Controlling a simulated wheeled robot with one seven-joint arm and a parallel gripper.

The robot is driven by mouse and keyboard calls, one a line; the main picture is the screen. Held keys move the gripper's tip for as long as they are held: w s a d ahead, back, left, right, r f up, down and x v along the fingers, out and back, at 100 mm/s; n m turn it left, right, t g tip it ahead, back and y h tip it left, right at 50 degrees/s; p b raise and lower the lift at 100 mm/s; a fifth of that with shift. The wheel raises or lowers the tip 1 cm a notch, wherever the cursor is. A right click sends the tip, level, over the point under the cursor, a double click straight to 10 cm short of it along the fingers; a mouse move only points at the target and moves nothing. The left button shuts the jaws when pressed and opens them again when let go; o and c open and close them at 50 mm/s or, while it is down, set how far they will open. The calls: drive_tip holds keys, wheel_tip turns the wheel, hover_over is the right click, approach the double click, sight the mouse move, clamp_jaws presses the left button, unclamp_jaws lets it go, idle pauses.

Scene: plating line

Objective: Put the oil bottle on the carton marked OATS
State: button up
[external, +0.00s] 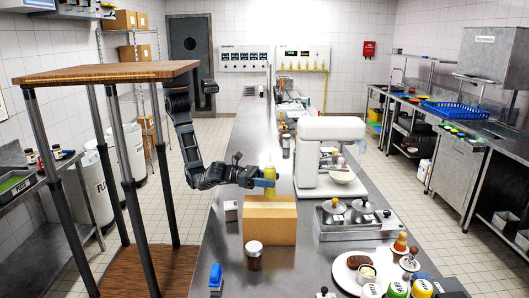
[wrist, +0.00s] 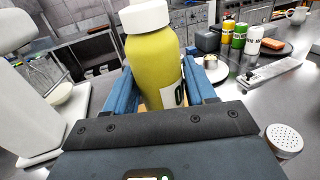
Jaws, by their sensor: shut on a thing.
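The oil bottle, yellow-green with a white cap, stands upright between the blue fingers of my gripper (external: 264,183). It shows in the external view (external: 270,177) and large in the wrist view (wrist: 153,55), with part of a white label. My gripper is shut on its body. The brown carton (external: 270,226) sits on the steel counter just in front of and below the bottle in the external view. No OATS mark is readable on its visible faces. The bottle's base is hidden behind the fingers and carton, so I cannot tell whether it touches the carton.
A white stand mixer (external: 326,160) stands close on the right of the counter (external: 225,240). A tray of lidded pots (external: 322,232) is right of the carton.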

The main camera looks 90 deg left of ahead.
sight(268, 189)
drive_tip(key=shift+f, duration=1.95)
drive_tip(key=shift+f, duration=0.1)
drive_tip(key=o, duration=1.2)
drive_tip(key=shift+c, duration=0.2)
drive_tip(key=shift+s, duration=0.15)
drive_tip(key=v, duration=1.1)
drive_tip(key=shift+s+a+b, duration=0.2)
drive_tip(key=shift+s+b, duration=0.1)
drive_tip(key=shift+b, duration=0.1)
